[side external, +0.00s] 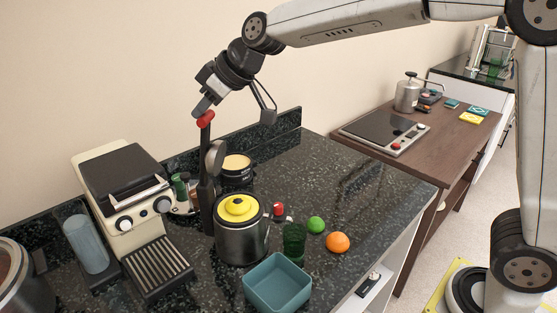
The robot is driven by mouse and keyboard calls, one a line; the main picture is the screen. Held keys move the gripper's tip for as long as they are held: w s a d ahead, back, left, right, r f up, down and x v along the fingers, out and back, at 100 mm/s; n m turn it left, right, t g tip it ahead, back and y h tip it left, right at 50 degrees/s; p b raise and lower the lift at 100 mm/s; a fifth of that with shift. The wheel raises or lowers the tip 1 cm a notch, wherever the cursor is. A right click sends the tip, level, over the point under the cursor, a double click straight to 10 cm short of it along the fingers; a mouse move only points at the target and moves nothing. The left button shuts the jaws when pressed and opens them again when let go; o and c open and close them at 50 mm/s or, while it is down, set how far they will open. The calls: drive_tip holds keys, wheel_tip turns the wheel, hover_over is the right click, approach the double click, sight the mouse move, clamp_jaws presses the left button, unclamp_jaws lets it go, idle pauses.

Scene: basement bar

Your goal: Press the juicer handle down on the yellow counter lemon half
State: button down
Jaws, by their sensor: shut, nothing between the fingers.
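The juicer has a dark upright column (207,190) with its handle standing up, tipped by a red knob (206,119). A grey round press piece (217,157) hangs on the right side of the column. A yellow round piece (238,207), which looks like the lemon half, sits on top of a silver metal pot (242,243) in front of the column. My gripper (199,112) is shut and empty at the top of the handle, right by the red knob. I cannot tell whether it touches the knob.
A cream coffee machine (117,180) stands close on the left. A teal square bowl (277,284), a dark green glass (294,240), a green lime (316,225) and an orange (338,242) are to the right front. A dark yellow-topped pot (237,170) stands behind. The counter's right (370,190) is clear.

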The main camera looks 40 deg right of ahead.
drive_tip(key=s+d+f, duration=0.2)
drive_tip(key=s+f, duration=0.2)
drive_tip(key=s+d+f, duration=0.3)
drive_tip(key=s+f, duration=0.1)
drive_tip(key=s+d+f, duration=0.3)
drive_tip(key=s+f, duration=0.1)
drive_tip(key=shift+d, duration=0.2)
drive_tip(key=shift+s+d+f, duration=0.1)
drive_tip(key=shift+f, duration=0.5)
drive_tip(key=shift+s+d+f, duration=0.1)
drive_tip(key=shift+f, duration=0.45)
